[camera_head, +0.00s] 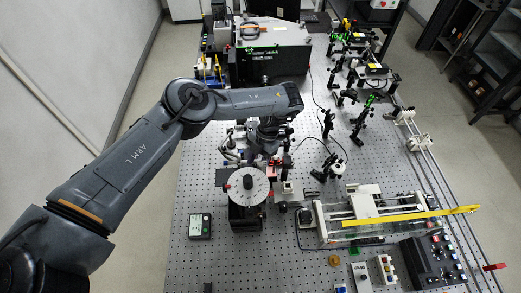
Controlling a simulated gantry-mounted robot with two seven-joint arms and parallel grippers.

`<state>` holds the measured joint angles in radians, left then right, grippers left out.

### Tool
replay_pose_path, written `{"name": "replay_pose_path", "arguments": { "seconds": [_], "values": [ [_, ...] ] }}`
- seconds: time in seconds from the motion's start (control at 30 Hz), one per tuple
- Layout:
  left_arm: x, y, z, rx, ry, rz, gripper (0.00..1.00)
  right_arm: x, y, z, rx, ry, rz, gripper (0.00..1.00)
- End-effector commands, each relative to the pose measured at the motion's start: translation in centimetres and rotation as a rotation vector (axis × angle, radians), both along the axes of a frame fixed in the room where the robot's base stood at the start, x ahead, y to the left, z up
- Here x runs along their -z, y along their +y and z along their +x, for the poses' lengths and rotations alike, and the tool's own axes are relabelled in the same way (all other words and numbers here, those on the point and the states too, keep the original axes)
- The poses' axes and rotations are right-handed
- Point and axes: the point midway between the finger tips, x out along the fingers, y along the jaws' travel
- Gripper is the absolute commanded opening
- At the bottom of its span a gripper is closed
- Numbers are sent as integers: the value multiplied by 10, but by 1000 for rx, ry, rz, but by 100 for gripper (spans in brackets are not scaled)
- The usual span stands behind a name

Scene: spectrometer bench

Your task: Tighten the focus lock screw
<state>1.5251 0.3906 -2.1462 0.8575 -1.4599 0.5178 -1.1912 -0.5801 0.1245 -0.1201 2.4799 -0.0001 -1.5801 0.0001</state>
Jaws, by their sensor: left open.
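My left arm reaches in from the left, and its left gripper (263,154) points down just behind a white graduated disc (246,186) on a black base. The fingers are small and partly hidden by the wrist, but the gripper is open. Small dark and metal parts crowd around the fingertips, and I cannot tell whether they touch. The focus lock screw is too small or hidden to pick out. My right gripper is not in view.
A perforated optical bench (225,262) carries everything. A black box (272,66) stands at the back, and several optical mounts stand back right. A long yellow bar (400,217) lies over a clear-sided rig at right. A small control box (200,226) sits front left. The bench's front left is mostly clear.

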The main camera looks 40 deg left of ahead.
Motion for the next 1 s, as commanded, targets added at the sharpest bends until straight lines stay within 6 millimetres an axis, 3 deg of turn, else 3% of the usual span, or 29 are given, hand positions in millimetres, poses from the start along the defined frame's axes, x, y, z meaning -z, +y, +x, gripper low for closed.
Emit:
{"name": "replay_pose_path", "arguments": {
  "seconds": [0.5,0.73,1.0],
  "values": [
    [-73,-1,31,2,-1,5,43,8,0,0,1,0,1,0],
    [-89,0,37,1,0,3,43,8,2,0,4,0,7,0],
    [-93,-1,39,0,0,1,43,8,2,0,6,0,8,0]
  ]
}}
